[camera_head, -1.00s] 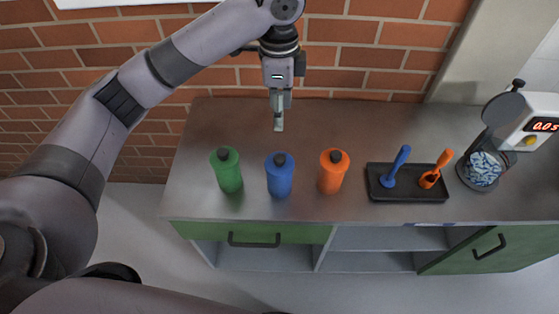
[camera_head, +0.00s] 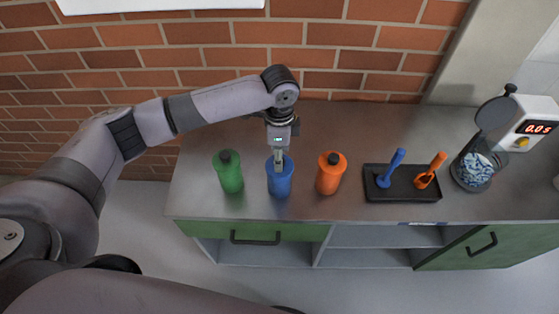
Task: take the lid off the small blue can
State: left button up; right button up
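The small blue can (camera_head: 280,184) stands upright on the grey counter, between a green can and an orange can. My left gripper (camera_head: 278,165) points down right at the top of the blue can and covers its dark lid knob. The fingers look close together, but whether they grip the knob cannot be made out. The lid appears to be on the can, though its top is mostly hidden. My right gripper is not in view.
The green can (camera_head: 229,173) stands left and the orange can (camera_head: 330,174) right, both close by. A black tray (camera_head: 403,195) holds a blue and an orange tool. The counter behind the cans is clear.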

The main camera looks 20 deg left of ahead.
pick_arm(q)
jog(key=shift+f, duration=1.25)
jog(key=shift+c, duration=0.4)
grip_shut()
